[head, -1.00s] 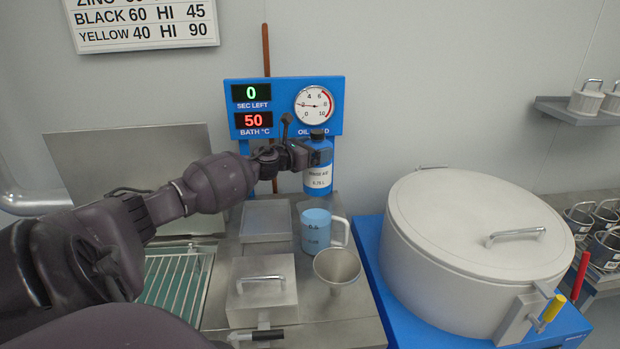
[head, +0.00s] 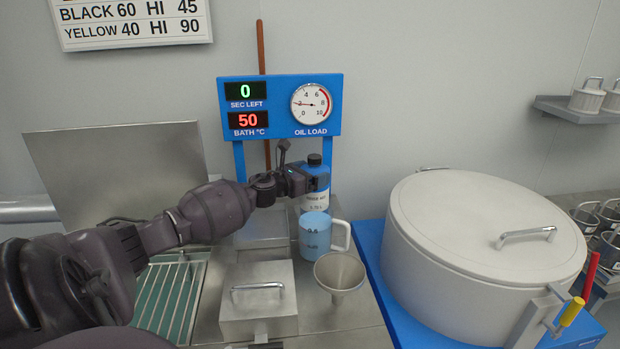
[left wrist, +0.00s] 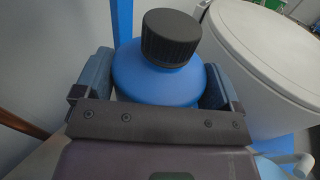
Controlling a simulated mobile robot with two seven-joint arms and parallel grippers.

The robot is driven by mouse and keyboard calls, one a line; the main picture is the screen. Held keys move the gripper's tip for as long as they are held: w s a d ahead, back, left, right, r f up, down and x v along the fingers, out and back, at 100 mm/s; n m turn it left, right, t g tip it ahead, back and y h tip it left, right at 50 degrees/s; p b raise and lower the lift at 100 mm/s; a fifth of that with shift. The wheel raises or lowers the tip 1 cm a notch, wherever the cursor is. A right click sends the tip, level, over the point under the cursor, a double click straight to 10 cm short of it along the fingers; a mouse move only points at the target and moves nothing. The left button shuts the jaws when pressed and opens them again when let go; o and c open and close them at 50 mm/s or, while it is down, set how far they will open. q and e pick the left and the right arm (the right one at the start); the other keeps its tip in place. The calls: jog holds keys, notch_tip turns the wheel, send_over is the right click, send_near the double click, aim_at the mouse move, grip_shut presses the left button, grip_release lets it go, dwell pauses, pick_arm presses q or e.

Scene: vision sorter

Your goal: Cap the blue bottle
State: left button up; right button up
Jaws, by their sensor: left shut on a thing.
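The blue bottle (head: 315,172) has a white label and a black cap (head: 314,159) on its top. My left gripper (head: 318,183) is shut around the bottle's upper body, just below the cap. In the left wrist view the bottle (left wrist: 158,82) sits between the two fingers of the gripper (left wrist: 155,88). There the black cap (left wrist: 171,38) sits on the bottle's neck; I cannot tell how tight it is. The bottle's base is hidden behind the light blue mug, so I cannot tell whether it touches the bench. My right gripper is not in view.
The light blue mug (head: 315,236) and a metal funnel (head: 340,273) stand in front of the bottle. A lidded metal box (head: 258,300) is nearer. A large lidded white drum (head: 480,250) stands at right. A blue gauge panel (head: 280,105) is behind.

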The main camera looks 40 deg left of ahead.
pick_arm(q)
jog(key=shift+d+f, duration=0.1)
jog(key=o, duration=1.4)
jog(key=shift+o, duration=0.2)
jog(key=s+a, duration=0.1)
jog(key=s, duration=1.1)
jog(key=shift+r, duration=0.45)
